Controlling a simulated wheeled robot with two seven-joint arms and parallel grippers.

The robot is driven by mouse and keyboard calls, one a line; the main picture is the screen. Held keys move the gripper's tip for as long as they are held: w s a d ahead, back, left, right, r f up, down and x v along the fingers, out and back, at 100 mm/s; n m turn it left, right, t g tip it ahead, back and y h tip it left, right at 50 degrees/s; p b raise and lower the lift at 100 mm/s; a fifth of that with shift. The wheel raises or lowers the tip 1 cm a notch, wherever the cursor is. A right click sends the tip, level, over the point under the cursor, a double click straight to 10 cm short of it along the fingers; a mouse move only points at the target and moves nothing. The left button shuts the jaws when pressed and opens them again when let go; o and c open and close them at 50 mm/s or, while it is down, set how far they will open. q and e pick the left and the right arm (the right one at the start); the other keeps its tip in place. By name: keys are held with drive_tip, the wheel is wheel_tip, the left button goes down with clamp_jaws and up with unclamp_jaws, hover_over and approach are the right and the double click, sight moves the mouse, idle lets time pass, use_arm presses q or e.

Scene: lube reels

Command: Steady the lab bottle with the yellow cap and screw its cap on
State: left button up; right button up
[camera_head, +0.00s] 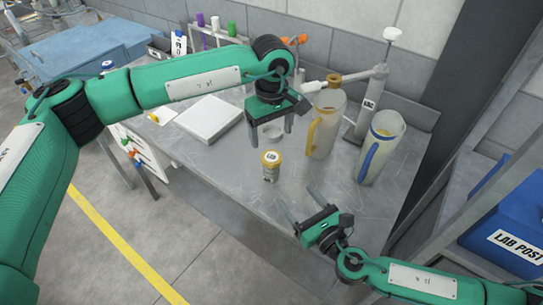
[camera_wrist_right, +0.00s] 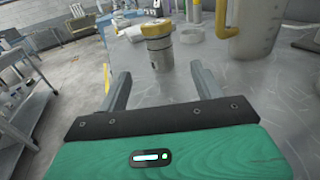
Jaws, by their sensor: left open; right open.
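The lab bottle (camera_head: 270,173) stands upright on the metal table, with its yellow cap (camera_head: 271,157) on top. In the right wrist view the bottle (camera_wrist_right: 160,54) stands beyond the fingers, its yellow cap (camera_wrist_right: 156,29) on its top; I cannot tell how tight the cap sits. My left gripper (camera_head: 271,138) points down above and just behind the bottle, open, and holds nothing. My right gripper (camera_head: 301,202) is open and empty in front of the bottle, its fingers (camera_wrist_right: 158,88) aimed toward it and apart from it.
A jug with a yellow handle (camera_head: 326,122) stands just right of the bottle, and a jug with a blue handle (camera_head: 380,148) farther right. A small white dish (camera_head: 271,132) lies behind the bottle. A white flat device (camera_head: 209,118) is at the left. The front table is clear.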

sight(276, 171)
use_arm(q)
drive_tip(key=shift+s+r, duration=0.25)
use_arm(e)
drive_tip(key=shift+s+r, duration=0.2)
drive_tip(key=shift+s, duration=0.05)
use_arm(q)
drive_tip(key=shift+w+f, duration=0.15)
drive_tip(key=shift+w, duration=0.1)
use_arm(e)
drive_tip(key=shift+w+f, duration=0.15)
drive_tip(key=shift+w, duration=0.15)
use_arm(q)
drive_tip(key=shift+s, duration=0.1)
use_arm(e)
drive_tip(key=x, duration=1.3)
drive_tip(key=shift+w+a, duration=0.15)
drive_tip(key=shift+a, duration=0.1)
